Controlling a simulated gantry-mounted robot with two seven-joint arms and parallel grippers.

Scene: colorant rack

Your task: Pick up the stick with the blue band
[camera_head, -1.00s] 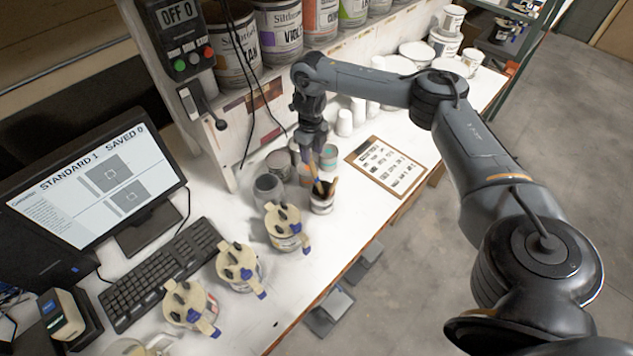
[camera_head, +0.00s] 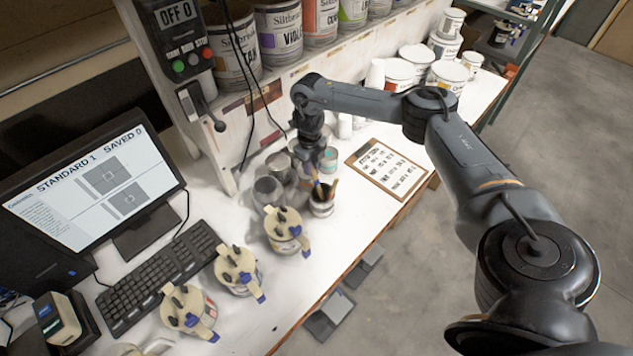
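A small open can (camera_head: 322,208) stands on the white bench and holds several upright sticks (camera_head: 328,188), some light and some dark at the top. I cannot make out a blue band on any stick at this size. My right gripper (camera_head: 311,166) points down just above and behind the can, close to the stick tops. Its fingers are small and dark, and I cannot tell whether they are open or touch a stick. My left gripper is not in view.
Small cans (camera_head: 278,166) and a glass jar (camera_head: 267,190) stand left of the stick can. A clipboard (camera_head: 388,168) lies to the right. Lidded dispensers (camera_head: 286,232) stand in front, near the keyboard (camera_head: 160,277). Bench space right of the dispensers is clear.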

